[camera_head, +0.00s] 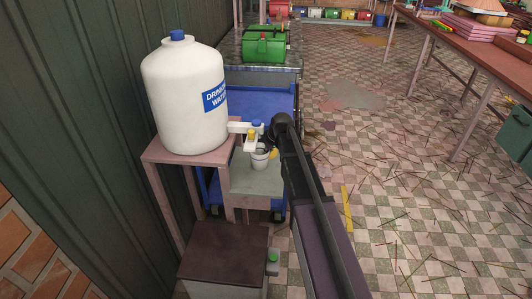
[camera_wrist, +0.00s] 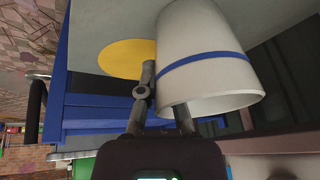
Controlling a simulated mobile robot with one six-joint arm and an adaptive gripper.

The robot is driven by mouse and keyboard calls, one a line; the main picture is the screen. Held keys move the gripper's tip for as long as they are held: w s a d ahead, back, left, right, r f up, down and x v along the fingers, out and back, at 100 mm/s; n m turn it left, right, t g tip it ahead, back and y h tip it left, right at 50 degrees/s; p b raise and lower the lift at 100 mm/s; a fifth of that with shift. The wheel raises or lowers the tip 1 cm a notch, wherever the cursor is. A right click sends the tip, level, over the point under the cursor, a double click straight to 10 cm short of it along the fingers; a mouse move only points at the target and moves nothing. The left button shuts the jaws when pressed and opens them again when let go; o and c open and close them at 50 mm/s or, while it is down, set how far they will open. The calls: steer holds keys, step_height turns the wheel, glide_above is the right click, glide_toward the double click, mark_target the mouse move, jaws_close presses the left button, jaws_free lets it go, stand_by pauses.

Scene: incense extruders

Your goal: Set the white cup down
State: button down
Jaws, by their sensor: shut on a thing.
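The white cup (camera_head: 260,161) is upright over a grey stand top (camera_head: 257,182), below and just in front of the water jug's tap (camera_head: 251,138). In the wrist view the white cup (camera_wrist: 203,55) has a blue band and its rim points down in the picture. My gripper (camera_wrist: 165,92) is shut on its side. A yellow disc (camera_wrist: 122,58) lies on the grey surface beside the cup; this yellow spot (camera_head: 273,153) also shows in the head view. I cannot tell whether the cup's base touches the surface. My fingers are mostly hidden in the head view.
A large white drinking-water jug (camera_head: 185,98) stands on a pinkish stand (camera_head: 165,152) at the left. A blue cart (camera_head: 265,104) and a green machine (camera_head: 265,45) are behind. A dark-topped box (camera_head: 225,252) is in front. Sticks litter the floor at right.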

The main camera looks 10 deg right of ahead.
steer(key=c, duration=0.8)
jaws_free()
steer(key=shift+r, duration=0.15)
steer(key=p+v, duration=1.1)
steer(key=v, duration=0.1)
stand_by(0.4)
steer(key=s+a+m+g+h, duration=0.1)
steer(key=s+a+g, duration=0.1)
steer(key=s, duration=1)
steer(key=s+a+f+m+g+h, duration=0.1)
steer(key=s+a+m+g, duration=0.1)
steer(key=s, duration=1)
steer(key=shift+s+a+f+m, duration=0.25)
steer(key=shift+s+a+m, duration=0.05)
steer(key=shift+s, duration=0.05)
